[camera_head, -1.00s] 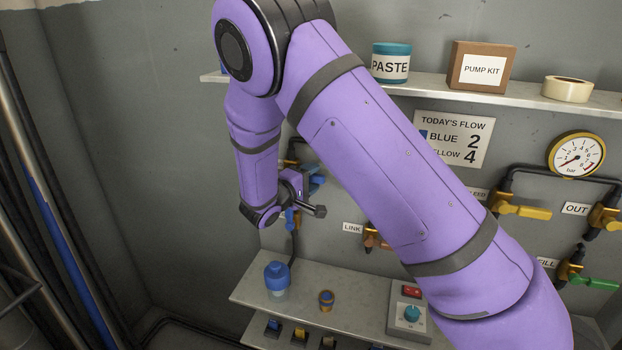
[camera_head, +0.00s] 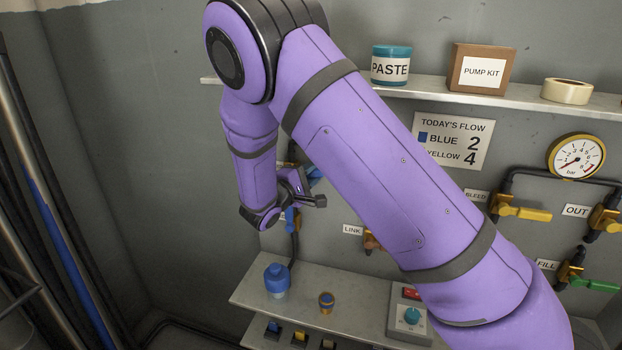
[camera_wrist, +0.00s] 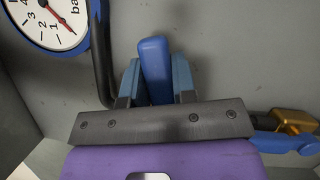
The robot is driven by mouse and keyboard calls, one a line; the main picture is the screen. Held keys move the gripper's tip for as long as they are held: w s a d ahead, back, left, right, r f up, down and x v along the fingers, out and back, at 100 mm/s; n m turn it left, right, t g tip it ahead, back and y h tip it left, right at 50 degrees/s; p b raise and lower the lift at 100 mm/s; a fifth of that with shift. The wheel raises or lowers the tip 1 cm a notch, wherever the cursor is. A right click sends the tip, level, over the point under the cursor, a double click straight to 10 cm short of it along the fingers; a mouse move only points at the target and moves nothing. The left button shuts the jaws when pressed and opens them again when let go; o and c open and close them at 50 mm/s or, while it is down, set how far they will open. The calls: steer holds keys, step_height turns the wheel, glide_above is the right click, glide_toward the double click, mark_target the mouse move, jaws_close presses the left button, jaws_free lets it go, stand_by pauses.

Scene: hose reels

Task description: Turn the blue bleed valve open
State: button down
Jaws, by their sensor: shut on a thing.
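In the wrist view, a blue lever handle (camera_wrist: 154,68) stands upright between the two blue-grey fingers of my gripper (camera_wrist: 154,84). The fingers are shut on it, one on each side, and its top end sticks out past their tips. In the head view, a bit of blue (camera_head: 314,177) shows beside my wrist; I cannot tell there whether it is the handle or my fingers. My arm hides most of the valve body, and no label for this handle is readable.
A second blue lever (camera_wrist: 285,143) with a brass body (camera_wrist: 294,122) lies right of my gripper. A blue-rimmed gauge (camera_wrist: 52,20) and a dark pipe (camera_wrist: 103,60) are close on the left. Below, a ledge (camera_head: 249,294) carries a blue-capped bottle (camera_head: 277,281).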

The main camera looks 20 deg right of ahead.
steer(key=n, duration=0.1)
steer(key=r+n+t, duration=0.1)
steer(key=a+r+n, duration=0.1)
steer(key=n, duration=0.1)
steer(key=shift+w+t+h, duration=0.3)
steer(key=n, duration=0.1)
steer(key=r+n+t, duration=0.1)
steer(key=n, duration=0.1)
steer(key=a+n+t, duration=0.1)
steer(key=shift+w+r+n, duration=0.25)
steer(key=shift+w+n, duration=0.05)
steer(key=shift+w, duration=0.1)
steer(key=n, duration=0.1)
steer(key=a+n+t+y, duration=0.1)
steer(key=n, duration=0.1)
steer(key=w+r+n+t, duration=0.1)
steer(key=n, duration=0.1)
steer(key=shift+a, duration=0.3)
steer(key=shift+w+a+r+n+t+y, duration=0.1)
steer(key=shift+w+a+n+t+y, duration=0.3)
steer(key=shift+n, duration=0.55)
steer(key=shift+w+a+n+t+y, duration=0.15)
steer(key=shift+n+t+y, duration=0.3)
steer(key=shift+n, duration=0.55)
steer(key=shift+w+a+r+n+t+y, duration=0.15)
steer(key=shift+a+n+t+y, duration=0.25)
steer(key=shift+n, duration=0.55)
steer(key=shift+f+y, duration=0.1)
steer(key=shift+y, duration=0.15)
